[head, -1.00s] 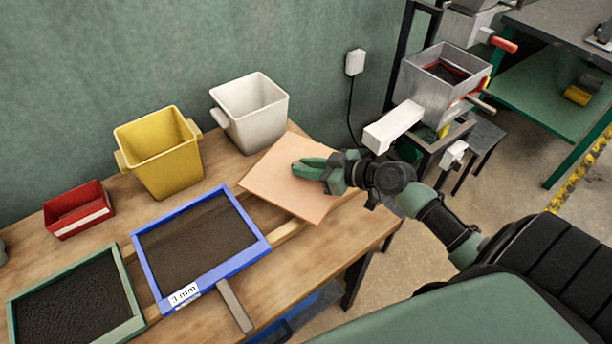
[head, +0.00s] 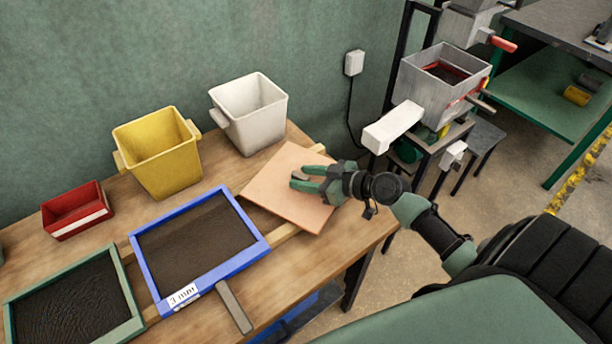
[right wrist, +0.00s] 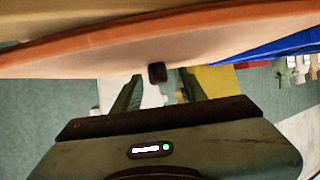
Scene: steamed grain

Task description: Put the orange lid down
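The orange lid (head: 280,200) is a flat, pale orange square board. In the head view it appears to lie on the wooden bench, right of the blue-framed sieve and in front of the white bin. In the right wrist view the lid (right wrist: 70,58) spans the top, with its small dark knob (right wrist: 157,73) hanging into the picture. My right gripper (head: 302,180) is over the lid at the knob. Its fingers (right wrist: 157,88) are spread, with gaps beside the knob, and look clear of it. My left gripper is not in view.
The blue-framed sieve (head: 145,262), labelled 3 mm, lies left of the lid. A white bin (head: 250,110), a yellow bin (head: 160,160) and a red tray (head: 78,212) stand along the wall. A grey metal machine (head: 425,90) stands beyond the bench's right end.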

